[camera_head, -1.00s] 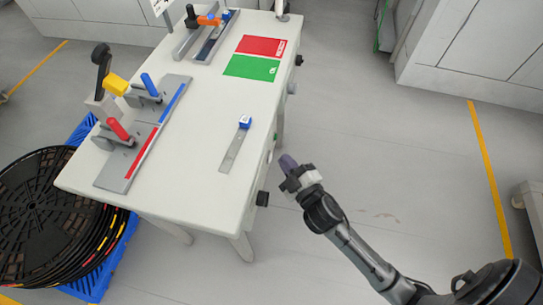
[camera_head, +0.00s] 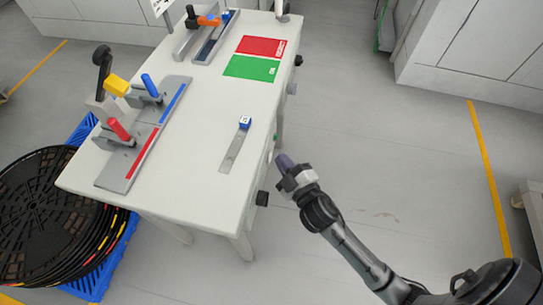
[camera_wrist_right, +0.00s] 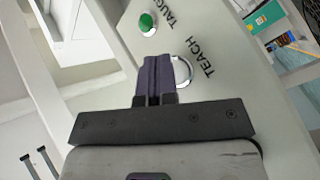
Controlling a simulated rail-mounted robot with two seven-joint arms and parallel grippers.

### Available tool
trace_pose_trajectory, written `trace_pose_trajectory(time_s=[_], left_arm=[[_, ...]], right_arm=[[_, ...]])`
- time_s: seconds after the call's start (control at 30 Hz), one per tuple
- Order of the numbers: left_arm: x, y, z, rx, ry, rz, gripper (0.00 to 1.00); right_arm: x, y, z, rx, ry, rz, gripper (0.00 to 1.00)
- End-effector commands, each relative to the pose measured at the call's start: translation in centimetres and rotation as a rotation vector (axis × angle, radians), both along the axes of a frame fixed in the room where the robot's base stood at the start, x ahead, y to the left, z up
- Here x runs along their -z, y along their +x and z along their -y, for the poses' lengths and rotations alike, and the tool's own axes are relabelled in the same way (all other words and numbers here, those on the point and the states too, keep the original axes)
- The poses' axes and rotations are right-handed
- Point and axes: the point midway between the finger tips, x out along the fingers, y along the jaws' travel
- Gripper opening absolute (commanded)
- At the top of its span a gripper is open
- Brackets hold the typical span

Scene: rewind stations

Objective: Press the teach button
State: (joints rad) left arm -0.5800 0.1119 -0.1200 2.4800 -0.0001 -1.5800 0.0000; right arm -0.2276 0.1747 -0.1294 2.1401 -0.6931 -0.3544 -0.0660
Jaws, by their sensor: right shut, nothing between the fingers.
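The teach button (camera_wrist_right: 182,71) is a round button with a shiny metal rim, beside the printed word TEACH in the right wrist view. My right gripper (camera_wrist_right: 153,62) is shut and empty, its dark purple fingers together. The fingertips overlap the left part of the button in that view; I cannot tell whether they touch it. In the head view my right gripper (camera_head: 283,161) is just right of the table's side panel, and the button is not clear there. My left gripper is not in view.
A green round lamp or button (camera_wrist_right: 147,24) sits near a partly cut-off label on the same panel. The table (camera_head: 195,185) holds a fixture with coloured handles (camera_head: 145,130). A black knob (camera_head: 262,198) sticks out of the table's side.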

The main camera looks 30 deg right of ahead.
Motion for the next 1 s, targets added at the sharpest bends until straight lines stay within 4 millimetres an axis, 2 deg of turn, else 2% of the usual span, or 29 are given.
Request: trace_pose_trajectory(time_s=[1.0], left_arm=[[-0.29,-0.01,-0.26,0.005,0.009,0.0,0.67]], right_arm=[[-0.01,0.65,-0.63,-0.001,0.0,0.001,0.0]])
